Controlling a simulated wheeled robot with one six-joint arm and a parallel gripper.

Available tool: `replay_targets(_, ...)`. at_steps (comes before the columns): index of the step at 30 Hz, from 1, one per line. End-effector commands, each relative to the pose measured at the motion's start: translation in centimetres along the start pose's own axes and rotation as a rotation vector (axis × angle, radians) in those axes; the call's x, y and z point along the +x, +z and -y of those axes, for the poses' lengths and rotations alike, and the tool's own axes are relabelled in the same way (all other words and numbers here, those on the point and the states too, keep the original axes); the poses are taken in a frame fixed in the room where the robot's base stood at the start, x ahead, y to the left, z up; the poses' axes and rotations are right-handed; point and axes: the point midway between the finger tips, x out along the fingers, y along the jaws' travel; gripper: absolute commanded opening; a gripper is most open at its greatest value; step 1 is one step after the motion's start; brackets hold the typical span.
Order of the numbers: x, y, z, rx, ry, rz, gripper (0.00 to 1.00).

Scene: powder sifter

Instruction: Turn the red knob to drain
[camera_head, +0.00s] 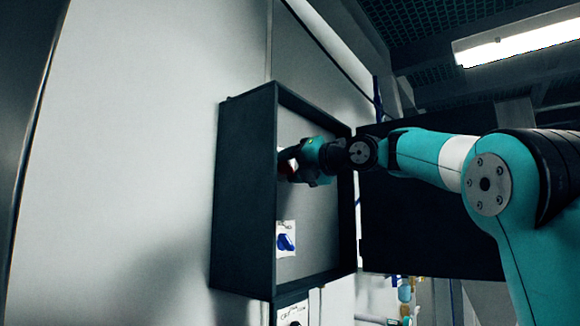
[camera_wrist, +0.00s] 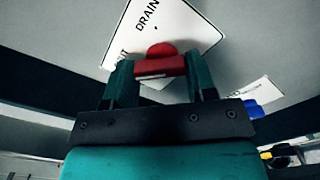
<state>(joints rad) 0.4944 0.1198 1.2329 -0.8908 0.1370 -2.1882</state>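The red knob (camera_wrist: 160,61) sits on a white label plate (camera_wrist: 190,32) on the panel. The word DRAIN is printed above the knob, and a partly hidden word ends at the lower left. A pale mark shows on the knob's near edge. My gripper (camera_wrist: 161,75) has one finger on each side of the knob, with no clear gap on either side, so it looks shut on it. In the head view my gripper (camera_head: 292,160) reaches into the dark box, and only a bit of the red knob (camera_head: 286,167) shows beside it.
A blue knob (camera_head: 285,242) on a white label is lower on the same panel. The dark box's walls (camera_head: 245,190) stand out around the panel, close to my wrist. Its open door (camera_head: 430,235) is behind my arm at the right. Below is another labelled control (camera_head: 293,312).

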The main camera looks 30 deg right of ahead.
Motion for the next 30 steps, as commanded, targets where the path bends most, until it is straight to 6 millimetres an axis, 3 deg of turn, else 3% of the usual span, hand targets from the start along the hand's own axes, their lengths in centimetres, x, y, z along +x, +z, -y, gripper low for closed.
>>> replay_targets(14,0.17,-0.25,0.12,0.101,0.0,-0.004,0.28)
replay_targets(30,0.24,-0.15,-0.01,0.575,-0.001,-0.008,0.28)
